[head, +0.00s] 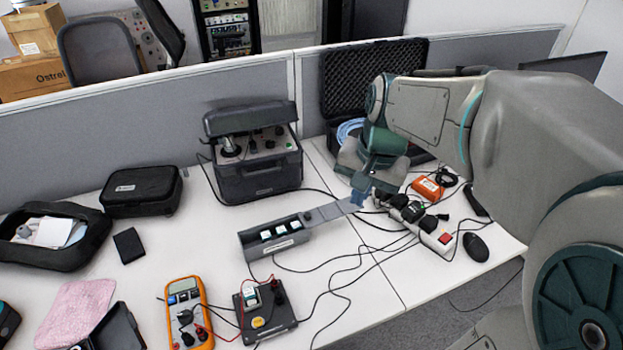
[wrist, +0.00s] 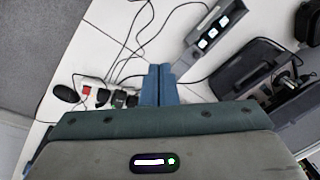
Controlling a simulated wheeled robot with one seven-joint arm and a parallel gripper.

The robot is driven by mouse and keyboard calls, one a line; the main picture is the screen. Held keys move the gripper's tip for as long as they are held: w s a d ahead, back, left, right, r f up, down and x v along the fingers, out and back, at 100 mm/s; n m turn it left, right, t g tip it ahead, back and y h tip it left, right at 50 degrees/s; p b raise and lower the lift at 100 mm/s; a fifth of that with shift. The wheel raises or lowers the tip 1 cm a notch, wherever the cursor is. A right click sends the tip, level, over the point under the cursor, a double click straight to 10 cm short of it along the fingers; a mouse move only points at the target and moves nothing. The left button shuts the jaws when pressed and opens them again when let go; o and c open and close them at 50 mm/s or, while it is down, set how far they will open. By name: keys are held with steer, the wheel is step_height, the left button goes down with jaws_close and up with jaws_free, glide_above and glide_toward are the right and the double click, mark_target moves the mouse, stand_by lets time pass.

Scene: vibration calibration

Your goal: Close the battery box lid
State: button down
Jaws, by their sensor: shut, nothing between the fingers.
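The battery box (head: 268,253) is a long grey tray on the white desk, with several light cells showing inside. Its lid (head: 335,211) is open and stretches out from the box's right end toward my gripper. My gripper (head: 358,199) has its blue fingers shut and empty, pointing down at the lid's outer end. In the wrist view, the shut fingertips (wrist: 159,70) are beside the lid's end (wrist: 182,66), with the open box (wrist: 219,26) beyond. I cannot tell whether the fingers touch the lid.
A power strip (head: 436,238) with plugs and loose cables lies right of the lid. A dark case with an open top (head: 258,180) stands behind the box. An orange multimeter (head: 188,312) and a small black test unit (head: 265,315) lie in front. The orange device (head: 428,187) is behind the strip.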

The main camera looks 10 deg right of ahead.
steer(key=w+d+f+m+g+y+b, duration=0.15)
steer(key=w+f+m+b, duration=0.4)
steer(key=w, duration=0.55)
steer(key=m+y+b, duration=0.2)
steer(key=m, duration=0.5)
glide_toward(314, 218)
steer(key=d+r, duration=0.3)
steer(key=d, duration=0.2)
steer(key=shift+n+g, duration=0.25)
steer(key=x, duration=0.9)
steer(key=shift+w+d, duration=0.15)
steer(key=shift+w, duration=0.15)
steer(key=shift+a, duration=2)
steer(key=shift+s+a, duration=0.1)
